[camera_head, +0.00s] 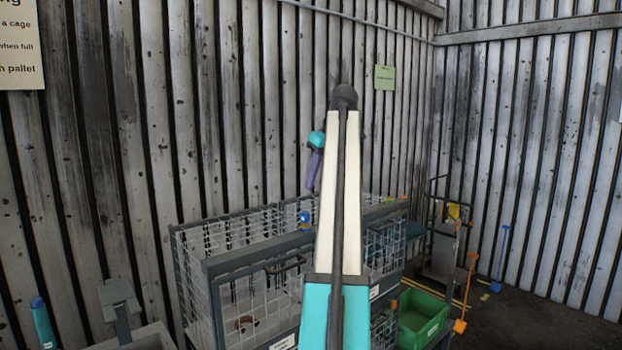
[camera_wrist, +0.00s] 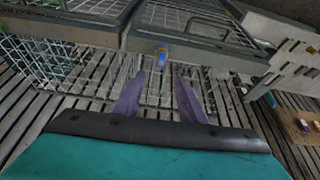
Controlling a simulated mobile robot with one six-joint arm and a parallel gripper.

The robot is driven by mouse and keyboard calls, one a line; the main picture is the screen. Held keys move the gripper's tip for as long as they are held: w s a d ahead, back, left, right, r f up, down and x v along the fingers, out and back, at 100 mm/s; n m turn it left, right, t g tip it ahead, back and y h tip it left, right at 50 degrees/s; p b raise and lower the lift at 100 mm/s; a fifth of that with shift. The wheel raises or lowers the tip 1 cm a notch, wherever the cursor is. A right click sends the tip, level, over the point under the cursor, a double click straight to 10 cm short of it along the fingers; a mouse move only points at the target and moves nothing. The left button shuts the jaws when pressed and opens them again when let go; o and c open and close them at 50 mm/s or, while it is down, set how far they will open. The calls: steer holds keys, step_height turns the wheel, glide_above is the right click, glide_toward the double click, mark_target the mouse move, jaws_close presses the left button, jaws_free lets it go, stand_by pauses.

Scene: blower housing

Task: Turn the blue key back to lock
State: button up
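The blue key (camera_head: 305,216) sits on the top frame of a wire mesh cage (camera_head: 228,262), left of my arm in the head view. In the wrist view the blue key (camera_wrist: 162,52) has a yellow part and lies just beyond my fingertips, roughly centred between them. My gripper (camera_wrist: 160,73) has two purple fingers set apart, with nothing between them. In the head view my gripper (camera_head: 312,188) hangs above the key, partly hidden behind my arm. The key's exact turn angle is too small to read.
Mesh cages with grey frames fill the space below my gripper. A green bin (camera_head: 421,318) stands on the right of the cages. An orange-handled tool (camera_head: 466,290) and a blue-handled tool (camera_head: 501,260) lean near the corrugated wall. The floor at far right is clear.

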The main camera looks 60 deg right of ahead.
steer(key=shift+w+a+f, duration=0.1)
steer(key=shift+w, duration=0.15)
steer(key=b, duration=0.2)
glide_toward(306, 212)
steer(key=x, duration=0.3)
steer(key=shift+p+x, duration=1.15)
steer(key=shift+x, duration=2.85)
jaws_close()
steer(key=shift+n, duration=0.3)
